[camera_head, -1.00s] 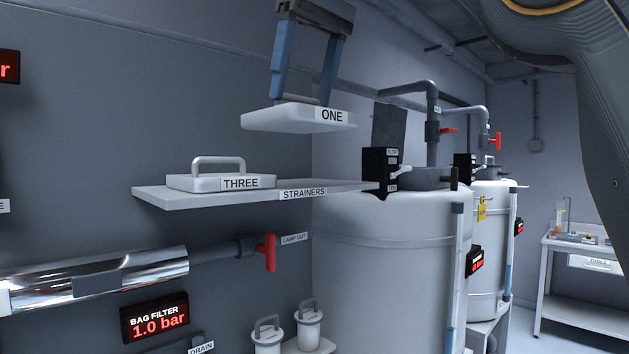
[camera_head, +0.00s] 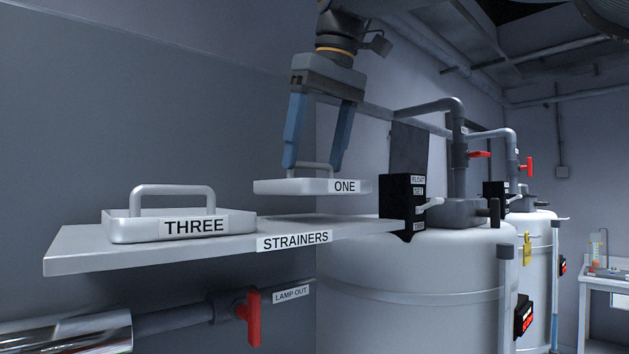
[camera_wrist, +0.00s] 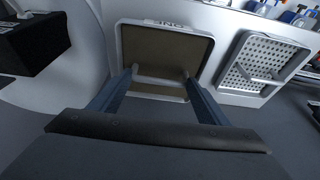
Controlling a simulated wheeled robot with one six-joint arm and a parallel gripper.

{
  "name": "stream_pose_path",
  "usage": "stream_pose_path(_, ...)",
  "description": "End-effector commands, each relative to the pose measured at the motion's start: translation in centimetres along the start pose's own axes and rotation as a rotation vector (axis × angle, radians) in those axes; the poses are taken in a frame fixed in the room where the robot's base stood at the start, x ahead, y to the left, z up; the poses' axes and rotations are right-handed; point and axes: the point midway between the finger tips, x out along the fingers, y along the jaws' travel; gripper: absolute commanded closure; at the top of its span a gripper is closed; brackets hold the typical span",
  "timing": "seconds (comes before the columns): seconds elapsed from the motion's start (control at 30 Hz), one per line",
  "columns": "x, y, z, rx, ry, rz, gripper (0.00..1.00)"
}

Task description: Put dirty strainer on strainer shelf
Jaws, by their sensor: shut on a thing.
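My gripper (camera_head: 316,166) is shut on the handle of a white strainer labelled ONE (camera_head: 312,187). It holds the strainer level above the right part of the strainer shelf (camera_head: 150,250), with a gap beneath. In the wrist view strainer ONE (camera_wrist: 168,58) shows a brownish inside between my fingers (camera_wrist: 160,75). A second white strainer labelled THREE (camera_head: 160,228) sits on the left part of the shelf, its handle upright. In the wrist view a strainer with a clean perforated face (camera_wrist: 262,62) lies beside ONE.
A black box with a lever (camera_head: 402,205) stands at the shelf's right end, by a large white tank (camera_head: 420,270). A red valve handle (camera_head: 254,318) is below the shelf. The shelf's right part is bare. Bottles (camera_wrist: 290,14) show at the wrist view's edge.

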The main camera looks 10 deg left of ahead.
Motion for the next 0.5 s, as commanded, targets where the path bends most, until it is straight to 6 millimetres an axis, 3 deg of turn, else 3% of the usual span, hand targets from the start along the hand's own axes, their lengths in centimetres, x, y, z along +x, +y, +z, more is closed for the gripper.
stream_pose_path(0.5, 3.9, 0.0, 1.2, 0.0, 0.002, 0.0, 0.77)
